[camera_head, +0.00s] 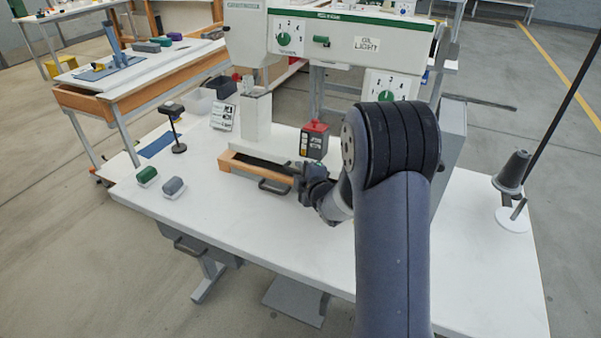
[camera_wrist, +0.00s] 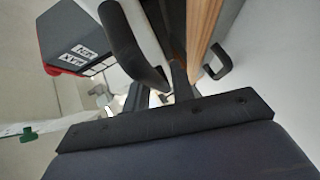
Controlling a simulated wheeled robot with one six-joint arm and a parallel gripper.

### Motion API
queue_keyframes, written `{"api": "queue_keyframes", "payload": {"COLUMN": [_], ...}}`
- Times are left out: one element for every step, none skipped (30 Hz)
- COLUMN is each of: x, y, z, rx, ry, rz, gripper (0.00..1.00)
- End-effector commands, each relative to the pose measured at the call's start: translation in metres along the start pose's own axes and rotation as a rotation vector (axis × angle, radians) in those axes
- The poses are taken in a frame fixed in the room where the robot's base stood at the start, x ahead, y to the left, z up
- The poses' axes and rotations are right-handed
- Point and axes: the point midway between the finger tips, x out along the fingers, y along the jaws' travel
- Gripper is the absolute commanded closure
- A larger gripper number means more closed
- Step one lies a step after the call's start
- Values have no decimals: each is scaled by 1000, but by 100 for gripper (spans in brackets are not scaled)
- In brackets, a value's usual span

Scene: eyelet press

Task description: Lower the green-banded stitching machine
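The white stitching machine with a green band (camera_head: 350,20) stands at the back of the white table, its arm reaching left over a white post (camera_head: 255,110). It has white dial plates with green knobs (camera_head: 290,38) and a green-ended lever. A wooden-edged frame with a dark inside (camera_head: 250,166) lies at its foot, with a black handle (camera_head: 273,186) on its front. My gripper (camera_head: 308,183) is at the right end of this frame, small and partly merged with it. In the wrist view the wooden edge (camera_wrist: 203,25) and a black handle (camera_wrist: 217,62) lie close to my dark fingers; their gap is unclear.
A red-topped dark box (camera_head: 315,140) stands just behind my gripper. A black stand (camera_head: 175,128), a green block (camera_head: 147,176) and a grey block (camera_head: 173,187) are at left. A thread cone (camera_head: 513,170) stands at right. The table's front left is clear.

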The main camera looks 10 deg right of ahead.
Motion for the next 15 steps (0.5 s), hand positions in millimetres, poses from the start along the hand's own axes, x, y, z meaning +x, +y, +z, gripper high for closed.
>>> {"api": "queue_keyframes", "payload": {"x": [0, 0, 0, 0, 0, 0, 0, 0, 0, 0, 0, 0, 0, 0, 0], "y": [0, 0, 0, 0, 0, 0, 0, 0, 0, 0, 0, 0, 0, 0, 0], "z": [0, 0, 0, 0, 0, 0, 0, 0, 0, 0, 0, 0, 0, 0, 0], "rx": [0, 0, 0, 0, 0, 0, 0, 0, 0, 0, 0, 0, 0, 0, 0], "ry": [0, 0, 0, 0, 0, 0, 0, 0, 0, 0, 0, 0, 0, 0, 0], "rz": [0, 0, 0, 0, 0, 0, 0, 0, 0, 0, 0, 0, 0, 0, -1], "gripper": [80, 83, 86, 89, 91, 94, 97, 99, 100, 100, 100, 100, 100, 100, 100]}}
